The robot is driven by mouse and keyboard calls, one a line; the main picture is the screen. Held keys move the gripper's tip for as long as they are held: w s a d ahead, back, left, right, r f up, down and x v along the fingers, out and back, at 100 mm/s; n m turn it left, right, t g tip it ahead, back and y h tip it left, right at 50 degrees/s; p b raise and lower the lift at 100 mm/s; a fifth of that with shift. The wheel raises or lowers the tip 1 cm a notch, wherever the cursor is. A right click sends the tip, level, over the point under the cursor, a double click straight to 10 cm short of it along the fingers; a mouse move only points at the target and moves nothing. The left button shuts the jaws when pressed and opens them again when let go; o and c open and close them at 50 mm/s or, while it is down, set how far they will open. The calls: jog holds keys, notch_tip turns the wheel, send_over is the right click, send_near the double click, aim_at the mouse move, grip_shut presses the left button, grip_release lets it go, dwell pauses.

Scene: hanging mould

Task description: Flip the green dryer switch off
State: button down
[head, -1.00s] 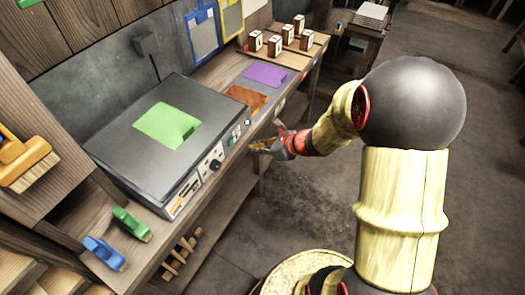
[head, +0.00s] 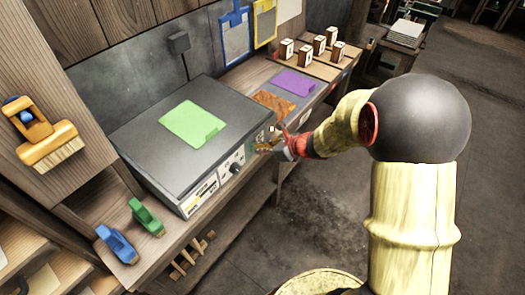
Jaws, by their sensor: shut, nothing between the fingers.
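The dryer is a low grey box (head: 150,155) on the wooden bench, with a green sheet (head: 193,124) lying on its lid. Its front panel carries pale labels (head: 200,190) and a dark round knob (head: 236,168). My gripper (head: 262,147) is shut and empty, at the right end of this panel. The fingers cover that part of the panel, so the green switch cannot be made out. I cannot tell whether the fingers touch it.
An orange sheet (head: 274,103) and a purple sheet (head: 295,82) lie right of the dryer. Several white-faced blocks (head: 319,45) stand behind them. A green tool (head: 146,217) and a blue tool (head: 116,244) sit front left. The floor right of the bench is clear.

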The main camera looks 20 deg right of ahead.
jog(key=shift+w+a+r, duration=0.1)
jog(key=shift+w, duration=0.05)
jog(key=shift+r, duration=0.15)
jog(key=shift+r+p, duration=0.7)
jog(key=shift+p, duration=0.05)
